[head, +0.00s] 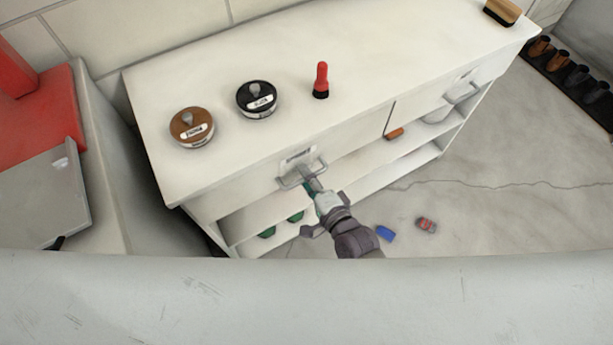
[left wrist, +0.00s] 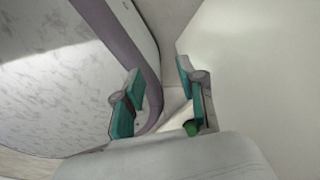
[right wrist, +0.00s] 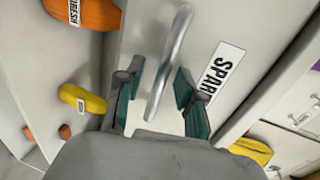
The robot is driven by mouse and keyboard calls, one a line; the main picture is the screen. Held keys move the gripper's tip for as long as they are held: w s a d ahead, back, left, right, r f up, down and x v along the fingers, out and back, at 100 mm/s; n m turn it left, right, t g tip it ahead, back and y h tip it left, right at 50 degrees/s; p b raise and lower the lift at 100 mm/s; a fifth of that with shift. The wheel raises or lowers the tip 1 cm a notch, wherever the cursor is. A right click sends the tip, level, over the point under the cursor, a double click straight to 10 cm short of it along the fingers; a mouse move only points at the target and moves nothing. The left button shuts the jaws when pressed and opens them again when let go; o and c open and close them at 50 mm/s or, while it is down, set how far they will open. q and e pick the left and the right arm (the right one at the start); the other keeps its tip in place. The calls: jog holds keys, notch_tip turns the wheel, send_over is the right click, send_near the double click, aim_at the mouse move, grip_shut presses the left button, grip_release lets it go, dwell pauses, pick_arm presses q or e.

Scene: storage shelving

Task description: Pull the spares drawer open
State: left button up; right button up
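The spares drawer (head: 350,138) is a wide white front at the left of the low unit and looks closed, flush with the unit. Its metal bar handle (head: 290,182) sits below a label. In the right wrist view, the handle (right wrist: 170,60) runs between the two fingers, and the label (right wrist: 218,70) reading "SPAR" is partly hidden. My right gripper (right wrist: 160,82) is open, one finger on each side of the bar, with gaps showing; it also shows at the handle in the head view (head: 312,186). My left gripper (left wrist: 158,95) is open and empty, away from the drawer and outside the head view.
On the unit's top stand a brown tin (head: 190,128), a black tin (head: 257,99), a red-handled tool (head: 321,80) and a brush (head: 502,12). Open shelves lie below the drawers. A blue item (head: 385,233) and a red-grey item (head: 427,225) lie on the floor.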

jog(key=shift+w+a, duration=0.1)
jog(key=shift+w, duration=0.05)
grip_shut()
dwell(0.4)
jog(key=f+p+v, duration=0.2)
jog(key=v, duration=0.9)
jog(key=f+p+v, duration=0.2)
jog(key=v, duration=0.9)
jog(key=shift+s+d+f, duration=0.25)
jog(key=shift+s+d, duration=0.05)
jog(key=shift+s, duration=0.05)
